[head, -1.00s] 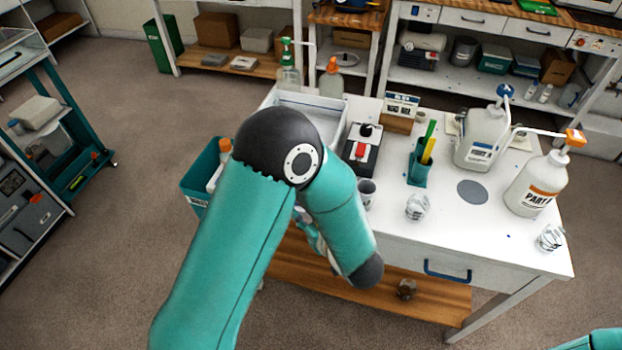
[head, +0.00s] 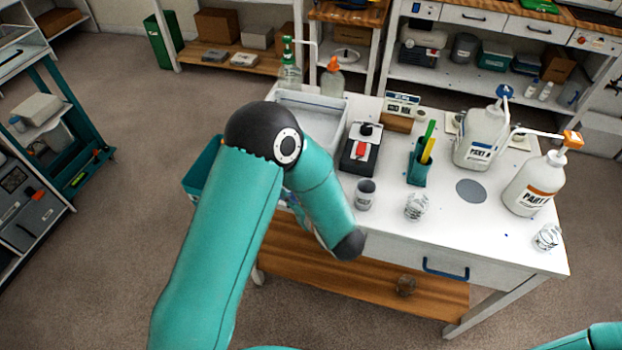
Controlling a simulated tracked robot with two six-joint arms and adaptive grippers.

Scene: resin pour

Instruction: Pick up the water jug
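No vessel is clearly recognisable as the water jug. A grey cup (head: 365,194) and a clear patterned cup (head: 416,206) stand on the tabletop. My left arm crosses the table's left front corner. Its forearm hides nearly all of my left gripper, so its fingers and any hold cannot be seen. Only a bit of my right arm shows at the bottom right, and its gripper is out of view.
On the white table (head: 400,232) are two pump bottles, Part A (head: 480,140) and Part B (head: 530,185), a pen holder (head: 419,165), a black device (head: 361,150) and a white tray (head: 318,104). A teal bin (head: 200,172) stands at the left.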

